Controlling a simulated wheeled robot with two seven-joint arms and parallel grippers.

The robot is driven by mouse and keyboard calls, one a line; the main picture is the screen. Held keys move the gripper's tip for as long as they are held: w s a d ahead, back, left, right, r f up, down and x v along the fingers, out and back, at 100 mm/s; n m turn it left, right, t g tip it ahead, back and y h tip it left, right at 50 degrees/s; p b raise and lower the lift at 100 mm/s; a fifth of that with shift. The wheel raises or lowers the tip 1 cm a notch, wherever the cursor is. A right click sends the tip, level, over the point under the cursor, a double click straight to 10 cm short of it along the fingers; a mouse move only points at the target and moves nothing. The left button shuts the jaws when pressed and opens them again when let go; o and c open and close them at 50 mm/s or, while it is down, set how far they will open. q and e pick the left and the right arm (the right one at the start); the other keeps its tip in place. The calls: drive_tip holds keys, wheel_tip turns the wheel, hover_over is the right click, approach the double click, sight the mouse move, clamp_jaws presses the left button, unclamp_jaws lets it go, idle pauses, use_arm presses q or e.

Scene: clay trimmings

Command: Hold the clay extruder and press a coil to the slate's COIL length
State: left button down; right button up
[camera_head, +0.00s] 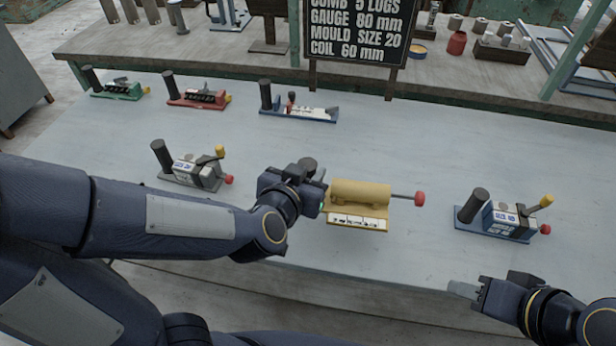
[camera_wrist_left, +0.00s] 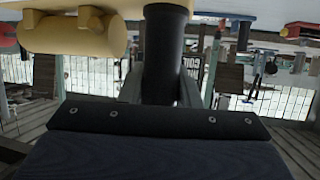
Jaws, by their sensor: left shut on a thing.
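The clay extruder (camera_head: 360,193) is a yellow barrel on a yellow base on the bench, with a marked white strip along its front. Its rod (camera_head: 404,196) sticks out to the right and ends in a red knob (camera_head: 420,199). My left gripper (camera_head: 312,186) is shut on its dark upright handle (camera_head: 309,165); the left wrist view shows the handle (camera_wrist_left: 165,55) between the fingers. No coil shows. The slate (camera_head: 355,28) reads COIL 60 mm. My right gripper (camera_head: 472,290) is apart from everything near the front edge; its finger gap is unclear.
A grey device (camera_head: 193,170) stands left and a blue one (camera_head: 500,218) right, both with dark handles. Green (camera_head: 118,91), red (camera_head: 198,99) and blue-based (camera_head: 300,112) tools line the back. Clear bench (camera_head: 420,250) lies between the extruder and my right gripper.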

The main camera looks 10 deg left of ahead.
use_arm(q)
drive_tip(key=shift+w+a+f+b, duration=0.3)
drive_tip(key=shift+w+f+b, duration=1)
drive_tip(key=shift+b, duration=0.2)
drive_tip(key=shift+w+a+f+b, duration=0.25)
drive_tip(key=shift+w+f+b, duration=0.95)
drive_tip(key=shift+w+b, duration=0.25)
drive_tip(key=shift+w+a+f+b, duration=0.3)
drive_tip(key=shift+w+f+b, duration=1)
drive_tip(key=shift+b, duration=0.2)
drive_tip(key=shift+w+a, duration=0.1)
drive_tip(key=shift+w, duration=0.2)
drive_tip(key=shift+f, duration=0.1)
drive_tip(key=shift+w+a+f+b, duration=0.1)
drive_tip(key=shift+w+f+b, duration=0.65)
drive_tip(key=shift+b, duration=0.3)
drive_tip(key=shift+s, duration=0.1)
drive_tip(key=shift+r, duration=0.1)
drive_tip(key=shift+f, duration=0.3)
drive_tip(key=shift+s+f, duration=0.1)
drive_tip(key=shift+f, duration=0.15)
